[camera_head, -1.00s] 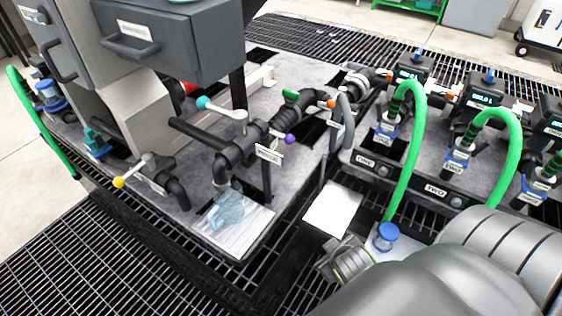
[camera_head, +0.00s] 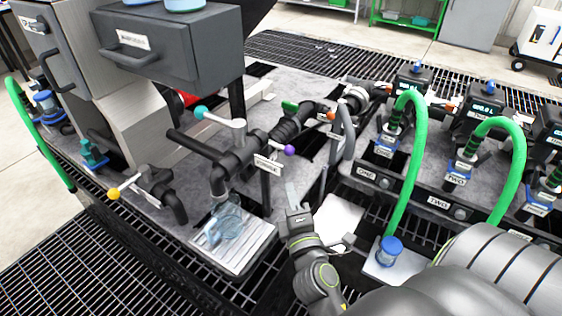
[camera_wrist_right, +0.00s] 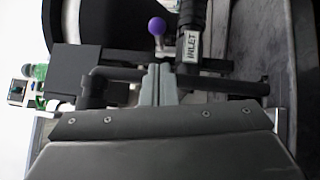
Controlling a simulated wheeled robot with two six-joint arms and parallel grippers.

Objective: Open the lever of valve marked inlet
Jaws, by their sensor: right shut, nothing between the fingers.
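The white label reading INLET (camera_wrist_right: 192,46) is on dark piping in the right wrist view, beside a lever with a purple ball knob (camera_wrist_right: 157,26). In the head view the purple knob (camera_head: 289,150) sits on the central pipe assembly, close to a white label (camera_head: 268,163) too small to read surely. My right gripper (camera_head: 292,194) is below and in front of that knob, apart from it. Its fingers (camera_wrist_right: 160,84) are shut with nothing between them, pointing toward the piping. My left gripper is not in view.
Other levers have a teal knob (camera_head: 201,112), a yellow knob (camera_head: 114,193) and an orange knob (camera_head: 331,116). A clear jug (camera_head: 224,222) stands on a tray left of my gripper. Green hoses (camera_head: 417,150) arch on the right. A grey drawer box (camera_head: 160,45) overhangs the back left.

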